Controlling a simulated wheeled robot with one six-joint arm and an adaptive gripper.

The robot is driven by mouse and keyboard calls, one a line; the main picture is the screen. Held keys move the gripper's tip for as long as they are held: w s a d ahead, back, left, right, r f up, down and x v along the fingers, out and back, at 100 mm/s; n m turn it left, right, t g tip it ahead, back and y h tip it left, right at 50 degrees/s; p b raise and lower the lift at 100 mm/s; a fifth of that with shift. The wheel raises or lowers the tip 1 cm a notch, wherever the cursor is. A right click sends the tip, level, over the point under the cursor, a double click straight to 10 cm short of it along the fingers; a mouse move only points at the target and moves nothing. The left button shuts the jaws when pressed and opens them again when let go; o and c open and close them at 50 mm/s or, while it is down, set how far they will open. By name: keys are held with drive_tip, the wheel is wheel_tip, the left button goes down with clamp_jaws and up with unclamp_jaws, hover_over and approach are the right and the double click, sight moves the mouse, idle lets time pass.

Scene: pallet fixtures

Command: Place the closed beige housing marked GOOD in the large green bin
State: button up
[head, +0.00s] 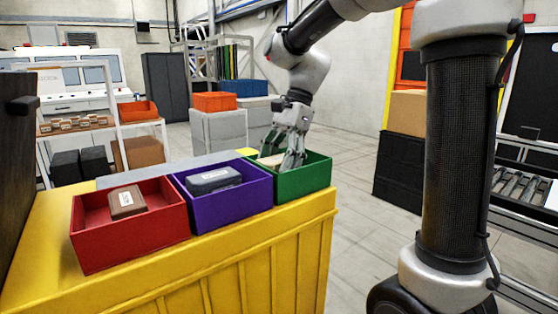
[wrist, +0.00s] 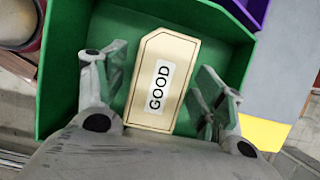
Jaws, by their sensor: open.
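The beige housing (wrist: 178,52) with a white GOOD label lies inside the large green bin (wrist: 62,60). In the head view the beige housing (head: 271,160) shows partly behind my gripper, in the green bin (head: 305,182) at the right end of the row. My gripper (wrist: 160,92) is open, with one finger on each side of the housing and visible gaps between. In the head view my gripper (head: 286,158) reaches down into the bin. Whether the housing rests flat on the bin floor is hard to tell.
A purple bin (head: 225,205) with a grey housing (head: 213,180) stands beside the green bin. A red bin (head: 130,238) with a brown housing (head: 126,202) stands further left. All stand on a yellow pallet box (head: 250,260). Open floor (head: 365,240) lies to the right.

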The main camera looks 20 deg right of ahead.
drive_tip(key=shift+r, duration=0.1)
drive_tip(key=v, duration=1.2)
drive_tip(key=s+d+f+n+t+h, duration=0.2)
drive_tip(key=s+d+f+n, duration=0.3)
drive_tip(key=s, duration=0.5)
drive_tip(key=s+d+f+n+t+h, duration=0.2)
drive_tip(key=s+d+f+n, duration=0.3)
drive_tip(key=s+f+n, duration=0.3)
drive_tip(key=shift+s+d+f+n+t, duration=0.15)
drive_tip(key=shift+s+f+n+t, duration=0.1)
drive_tip(key=shift+s+n+t, duration=0.75)
drive_tip(key=shift+s+m, duration=0.2)
drive_tip(key=shift+m, duration=0.1)
